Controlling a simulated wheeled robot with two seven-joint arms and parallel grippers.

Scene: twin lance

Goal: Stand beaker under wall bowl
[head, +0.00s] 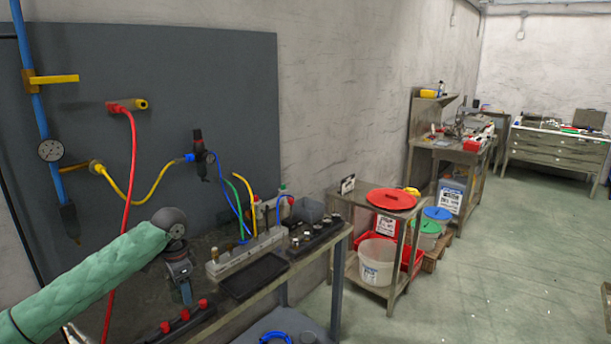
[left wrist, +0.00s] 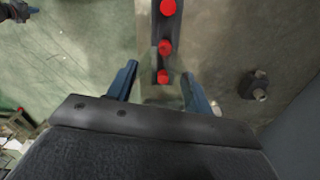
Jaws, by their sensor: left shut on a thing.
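My left gripper (head: 184,290), at the end of the green-sleeved arm, points down over the bench. In the left wrist view its two blue fingers (left wrist: 158,92) are shut on a clear glass beaker (left wrist: 149,94). I see the bench and a red knob through the glass; the clearance below it cannot be told. A dark regulator with a hanging bowl (head: 200,166) is on the grey wall panel, beyond and above my gripper. It appears to be the wall bowl. The beaker is apart from it. My right gripper cannot be made out.
A rack with red knobs (head: 185,321) lies below and in front of my left gripper. A pale manifold (head: 246,253), black tray (head: 254,276) and dark rack (head: 318,237) crowd the bench. A red hose (head: 131,190) and yellow hose (head: 131,199) hang along the panel.

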